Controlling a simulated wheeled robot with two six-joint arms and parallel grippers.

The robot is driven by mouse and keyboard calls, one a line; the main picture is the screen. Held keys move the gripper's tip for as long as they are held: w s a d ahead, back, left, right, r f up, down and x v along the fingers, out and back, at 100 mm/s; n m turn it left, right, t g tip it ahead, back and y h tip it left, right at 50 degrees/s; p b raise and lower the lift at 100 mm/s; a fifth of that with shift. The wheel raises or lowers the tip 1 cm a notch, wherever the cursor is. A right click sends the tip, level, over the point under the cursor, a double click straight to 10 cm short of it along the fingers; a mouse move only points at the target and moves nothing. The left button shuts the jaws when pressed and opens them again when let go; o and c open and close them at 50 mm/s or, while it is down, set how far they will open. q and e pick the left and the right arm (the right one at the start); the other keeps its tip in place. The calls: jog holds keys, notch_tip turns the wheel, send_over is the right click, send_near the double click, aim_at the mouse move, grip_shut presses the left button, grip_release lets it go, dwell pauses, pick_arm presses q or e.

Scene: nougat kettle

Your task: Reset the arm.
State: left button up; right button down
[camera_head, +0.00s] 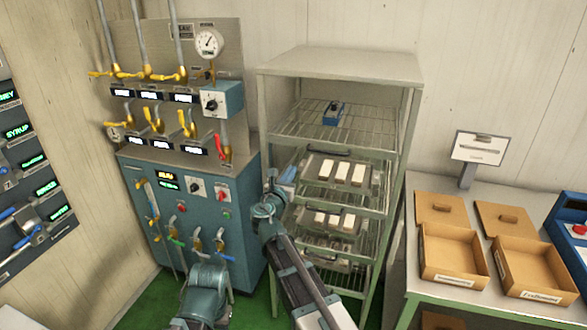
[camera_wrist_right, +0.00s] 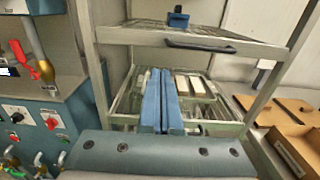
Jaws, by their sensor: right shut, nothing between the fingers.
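My right gripper (camera_head: 284,183) is in front of the left side of the wire rack (camera_head: 345,62), near the height of its middle shelf. In the right wrist view its two blue fingers (camera_wrist_right: 161,100) lie side by side, shut with nothing between them. They point toward a shelf tray with pale bars (camera_wrist_right: 192,86) behind and to their right. Whether the fingertips touch the rack cannot be told. My left gripper is not seen.
A teal valve panel (camera_head: 215,170) stands left. A table at right bears open cardboard boxes (camera_head: 452,280) and a small sign (camera_head: 480,147).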

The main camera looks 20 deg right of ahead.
jog(key=s+a+f+m+g+y, duration=0.35)
jog(key=s+f+m+g, duration=0.45)
jog(key=s+f+m, duration=0.7)
jog(key=s+a+f+m+g+y, duration=0.2)
jog(key=s+a+m, duration=0.3)
jog(key=s, duration=0.4)
jog(key=s+a+f+m+g+y, duration=0.3)
jog(key=s+a+f+m+g, duration=0.1)
jog(key=s+a, duration=0.4)
jog(key=shift+s+a+f+m+g, duration=0.2)
jog(key=shift+s+f+m+g, duration=0.2)
jog(key=shift+s+m+g, duration=0.4)
jog(key=shift+s, duration=0.1)
